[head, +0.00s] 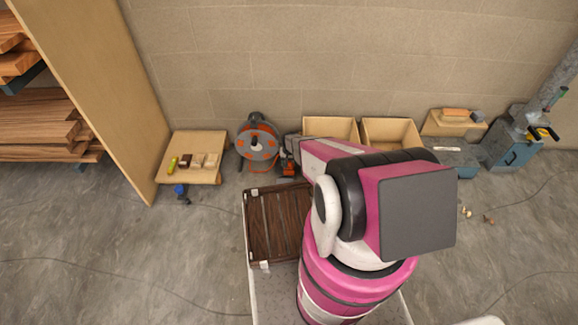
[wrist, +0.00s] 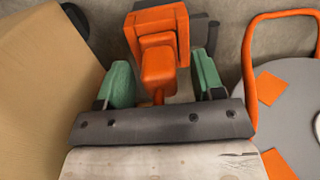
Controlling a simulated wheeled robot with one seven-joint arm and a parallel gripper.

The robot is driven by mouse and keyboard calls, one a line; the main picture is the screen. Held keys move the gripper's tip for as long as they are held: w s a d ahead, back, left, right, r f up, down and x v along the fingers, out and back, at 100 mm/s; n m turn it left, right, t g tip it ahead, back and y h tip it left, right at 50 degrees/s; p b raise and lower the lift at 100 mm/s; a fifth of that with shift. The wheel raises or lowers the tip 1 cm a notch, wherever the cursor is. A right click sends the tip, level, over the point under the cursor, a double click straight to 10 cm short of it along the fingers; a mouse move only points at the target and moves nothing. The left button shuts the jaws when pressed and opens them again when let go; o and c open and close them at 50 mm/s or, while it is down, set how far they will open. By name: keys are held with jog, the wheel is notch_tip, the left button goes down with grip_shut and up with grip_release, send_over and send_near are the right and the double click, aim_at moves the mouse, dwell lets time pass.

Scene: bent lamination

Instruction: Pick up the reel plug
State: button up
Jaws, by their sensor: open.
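The reel plug (wrist: 158,65) looks like a rounded orange piece in front of a larger squarish orange block in the wrist view. Whether the two are one part I cannot tell. My gripper (wrist: 160,82) is open, with one green finger on each side of the orange piece. I cannot tell whether either finger touches it. In the head view, small orange parts (head: 288,168) show just below my gripper (head: 289,147), beside the cable reel. The cable reel (head: 258,147) has a grey disc with orange patches and stands by the wall. It also shows at the right of the wrist view (wrist: 290,105).
A low wooden table (head: 205,177) with small blocks stands left of the reel. Two open boxes (head: 331,130) (head: 392,134) stand right of it, partly behind my arm. A dark slatted wooden piece (head: 275,225) lies in front. Grey floor at left is mostly clear, with thin cables.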

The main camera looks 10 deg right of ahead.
jog(key=shift+f, duration=0.45)
jog(key=c, duration=1)
jog(key=shift+o, duration=0.2)
jog(key=shift+r, duration=0.15)
jog(key=shift+r, duration=0.6)
jog(key=r, duration=0.2)
jog(key=a+r, duration=0.1)
jog(key=shift+s+r, duration=0.25)
jog(key=shift+s, duration=0.1)
jog(key=s+a+r, duration=0.5)
jog(key=a+r, duration=0.1)
jog(key=a, duration=0.3)
jog(key=shift+s, duration=0.15)
